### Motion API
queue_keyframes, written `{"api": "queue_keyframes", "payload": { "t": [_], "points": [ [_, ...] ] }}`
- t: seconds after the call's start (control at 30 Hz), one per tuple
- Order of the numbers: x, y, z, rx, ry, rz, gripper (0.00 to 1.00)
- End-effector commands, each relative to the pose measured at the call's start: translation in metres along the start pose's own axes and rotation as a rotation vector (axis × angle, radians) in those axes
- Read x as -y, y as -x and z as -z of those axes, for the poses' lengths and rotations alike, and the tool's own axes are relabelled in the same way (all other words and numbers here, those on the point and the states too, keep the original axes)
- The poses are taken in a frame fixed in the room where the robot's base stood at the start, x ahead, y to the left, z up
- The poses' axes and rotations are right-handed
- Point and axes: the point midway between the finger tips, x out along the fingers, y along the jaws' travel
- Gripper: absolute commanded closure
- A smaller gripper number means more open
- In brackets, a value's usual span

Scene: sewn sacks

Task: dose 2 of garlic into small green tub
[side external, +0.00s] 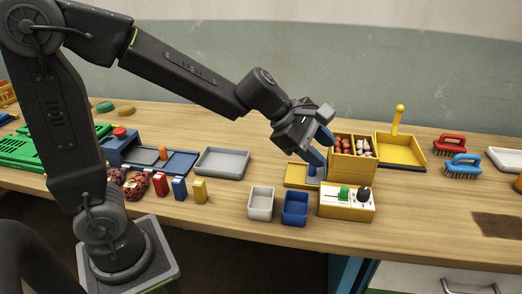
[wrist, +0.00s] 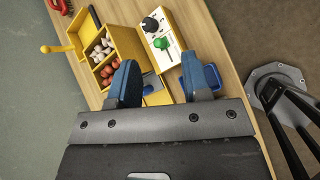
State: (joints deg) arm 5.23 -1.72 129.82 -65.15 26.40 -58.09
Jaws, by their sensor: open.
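Garlic (side external: 364,147), white bulbs, fills the right compartment of a yellow two-compartment box (side external: 353,170); it also shows in the wrist view (wrist: 102,49). Reddish-brown pieces (side external: 343,145) fill the left compartment. A yellow tray (side external: 293,183) with a small blue part (side external: 311,171) adjoins the box's left side. My gripper (side external: 319,149) is open and empty above this tray, beside the box; its blue fingers are spread in the wrist view (wrist: 160,72). I cannot make out a small green tub; the small tubs in view are whitish (side external: 261,203) and blue (side external: 295,208).
A yellow control box (side external: 346,203) with a green and a black knob stands in front of the food box. A yellow dustpan-like tray (side external: 401,150) stands behind right. Red and blue brushes (side external: 462,166) lie right. A grey tray (side external: 222,162) and several small coloured blocks (side external: 180,189) lie left.

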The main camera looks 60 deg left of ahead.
Motion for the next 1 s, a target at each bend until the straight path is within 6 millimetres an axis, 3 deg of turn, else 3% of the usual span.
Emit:
{"api": "queue_keyframes", "payload": {
  "t": [0.3,0.6,0.8,1.0],
  "points": [
    [0.037,0.049,-0.008,-0.026,-0.555,0.052,0.56],
    [0.071,0.084,0.004,-0.091,-1.017,0.126,0.56],
    [0.082,0.095,0.011,-0.122,-1.172,0.160,0.56],
    [0.085,0.097,0.013,-0.130,-1.208,0.170,0.56]
  ]
}}
